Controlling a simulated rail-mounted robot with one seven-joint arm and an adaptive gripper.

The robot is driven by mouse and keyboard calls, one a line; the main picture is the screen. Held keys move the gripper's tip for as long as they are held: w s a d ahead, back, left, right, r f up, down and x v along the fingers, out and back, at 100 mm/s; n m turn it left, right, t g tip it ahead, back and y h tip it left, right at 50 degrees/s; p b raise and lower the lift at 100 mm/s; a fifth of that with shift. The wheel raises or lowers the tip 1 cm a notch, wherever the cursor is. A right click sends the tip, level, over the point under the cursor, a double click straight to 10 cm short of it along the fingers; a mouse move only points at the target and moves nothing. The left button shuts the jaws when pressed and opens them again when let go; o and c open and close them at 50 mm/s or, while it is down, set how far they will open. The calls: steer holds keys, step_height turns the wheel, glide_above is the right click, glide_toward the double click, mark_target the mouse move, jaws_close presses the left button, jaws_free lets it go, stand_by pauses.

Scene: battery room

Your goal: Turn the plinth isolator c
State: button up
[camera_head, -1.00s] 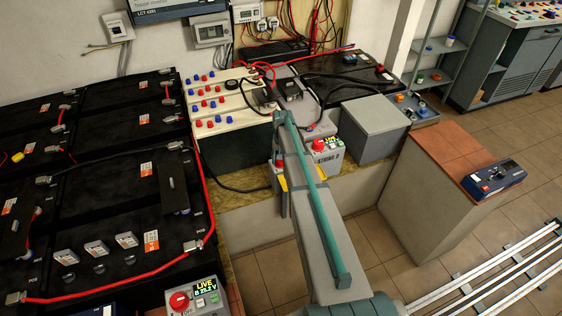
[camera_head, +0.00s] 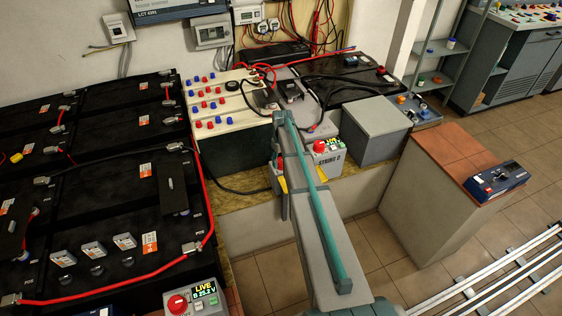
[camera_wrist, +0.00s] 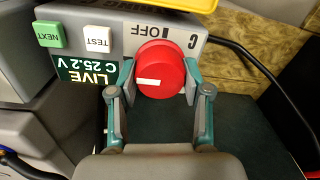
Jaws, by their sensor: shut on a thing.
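The plinth isolator C shows in the wrist view as a grey box with a round red knob (camera_wrist: 160,70), seen upside down. The knob bears a short white mark, lying across the picture left of its centre. Above the knob are "C" and "OFF"; the display (camera_wrist: 82,80) reads LIVE, C 25.2 V. My gripper (camera_wrist: 160,84) is shut on the red knob, one finger on each side. In the head view my arm covers the gripper and most of this isolator.
Beside the knob are a white TEST button (camera_wrist: 97,39) and a green NEXT button (camera_wrist: 50,34). A black cable (camera_wrist: 245,58) runs close by on the right. In the head view, the STRING D box (camera_head: 327,158) with its own red knob stands right of my arm.

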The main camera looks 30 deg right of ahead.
stand_by(0.4)
steer(key=o, duration=1.2)
steer(key=shift+c, duration=0.2)
step_height(320, 180, up, 12)
steer(key=shift+d, duration=0.15)
